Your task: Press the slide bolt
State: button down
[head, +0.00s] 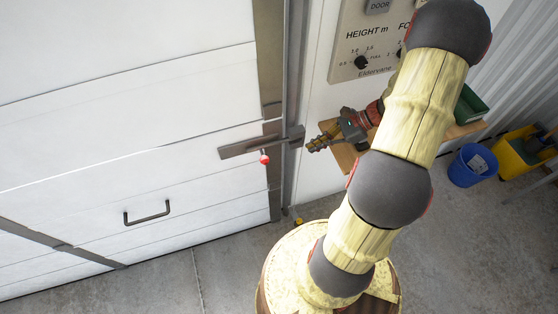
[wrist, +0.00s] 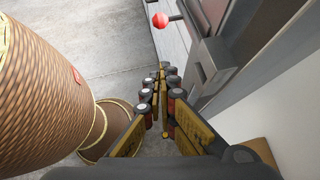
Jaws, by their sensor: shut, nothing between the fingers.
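The slide bolt (head: 250,146) is a dark metal bar on a plate low on the white door, with a red knob (head: 264,158) hanging below it. Its right end meets a dark keeper (head: 295,137) on the door frame. In the wrist view the red knob (wrist: 160,20) shows at the top, on a short dark stem beside the frame. My gripper (head: 312,145) is just right of the keeper, its fingers pointing left toward the bolt. In the wrist view my gripper (wrist: 162,72) has its fingers together, empty, and apart from the knob.
A dark pull handle (head: 147,213) sticks out lower on the door. A wooden shelf (head: 347,158) with a green bin (head: 469,106) lies behind the arm. A blue bucket (head: 472,166) and yellow bucket (head: 515,158) stand right.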

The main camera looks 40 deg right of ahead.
jog(key=shift+a, duration=0.1)
jog(key=a+r+b+x, duration=0.1)
jog(key=r+x, duration=0.1)
jog(key=x, duration=1)
jog(key=shift+w+a, duration=0.5)
jog(key=shift+a, duration=0.05)
jog(key=shift+a, duration=0.1)
